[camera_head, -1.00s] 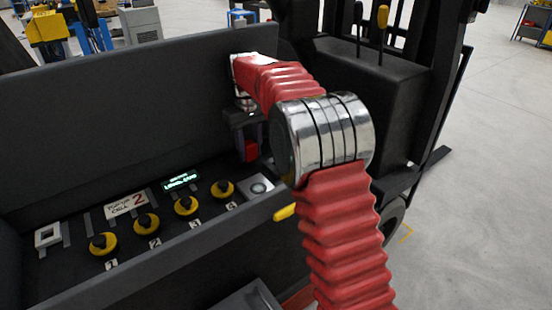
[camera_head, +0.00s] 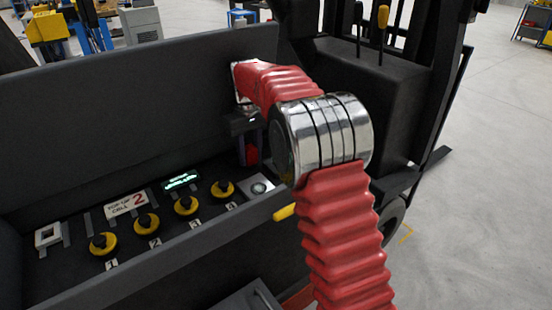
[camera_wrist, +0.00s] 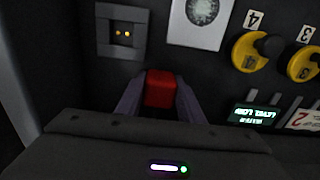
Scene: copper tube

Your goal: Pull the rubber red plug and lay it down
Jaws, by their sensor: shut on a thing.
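The red plug (camera_wrist: 160,88) is between the two fingers of my gripper (camera_wrist: 160,94) in the wrist view. The fingers are shut on its sides. In the head view the plug (camera_head: 251,155) shows as a small red block below my wrist, above the back right of the panel. A dark grey square socket (camera_wrist: 123,34) with two small orange contacts is uncovered in the wrist view, up and left of the plug. I cannot tell the height of the plug above the panel. My arm hides part of this area in the head view.
Several yellow knobs (camera_head: 147,223) stand in a row on the panel. A grey plate with a round dial (camera_head: 258,187), a lit green display (camera_head: 181,180) and a white square frame (camera_head: 48,235) lie around them. A dark wall (camera_head: 115,125) rises behind.

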